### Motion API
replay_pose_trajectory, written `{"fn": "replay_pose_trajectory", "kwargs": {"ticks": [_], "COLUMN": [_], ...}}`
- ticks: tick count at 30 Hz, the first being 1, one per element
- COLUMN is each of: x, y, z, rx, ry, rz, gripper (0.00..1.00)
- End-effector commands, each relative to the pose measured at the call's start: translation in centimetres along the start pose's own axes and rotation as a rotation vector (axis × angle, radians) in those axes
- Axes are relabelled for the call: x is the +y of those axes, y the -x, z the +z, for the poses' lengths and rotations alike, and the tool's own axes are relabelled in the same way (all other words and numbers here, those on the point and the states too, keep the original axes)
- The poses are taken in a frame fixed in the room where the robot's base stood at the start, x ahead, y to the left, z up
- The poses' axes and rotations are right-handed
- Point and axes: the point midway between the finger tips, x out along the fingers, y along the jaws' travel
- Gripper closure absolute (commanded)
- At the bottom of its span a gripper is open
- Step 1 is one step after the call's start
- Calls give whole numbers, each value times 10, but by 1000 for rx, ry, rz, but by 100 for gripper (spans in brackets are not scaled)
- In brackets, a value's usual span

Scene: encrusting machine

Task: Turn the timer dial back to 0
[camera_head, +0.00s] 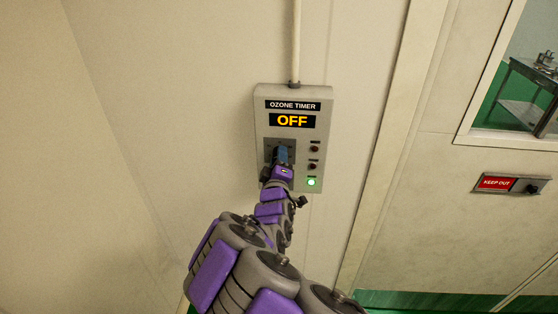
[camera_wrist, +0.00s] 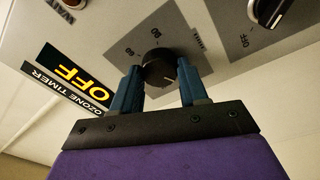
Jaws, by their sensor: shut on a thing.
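The grey ozone timer box (camera_head: 261,110) is on the wall in the head view, and its display (camera_head: 292,121) reads OFF. The display also shows upside down at the left of the wrist view (camera_wrist: 72,80). The black timer dial (camera_wrist: 158,60) sits on a darker grey plate (camera_wrist: 128,50) with printed numbers. My gripper (camera_wrist: 160,76) is shut on the dial, with one blue finger on each side. A pale pointer mark on the dial faces toward my gripper. In the head view my gripper (camera_head: 283,156) hides the dial.
A second black knob (camera_wrist: 270,14), marked OFF, is beside the dial in the wrist view. A green light (camera_head: 311,182) glows at the box's lower right, below two dark indicators. A conduit (camera_head: 295,40) runs up the wall. A KEEP OUT panel (camera_head: 497,183) is at the right.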

Motion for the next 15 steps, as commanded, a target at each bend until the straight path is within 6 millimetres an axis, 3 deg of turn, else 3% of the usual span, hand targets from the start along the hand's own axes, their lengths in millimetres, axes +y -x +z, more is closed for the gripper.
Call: {"fn": "replay_pose_trajectory", "kwargs": {"ticks": [9,10,15], "x": [-1,-1,0], "y": [0,0,0], "z": [-2,-2,-2], "rx": [4,5,3], "ry": [2,2,2], "rz": [-1,-1,0], "gripper": [87,56,40]}}
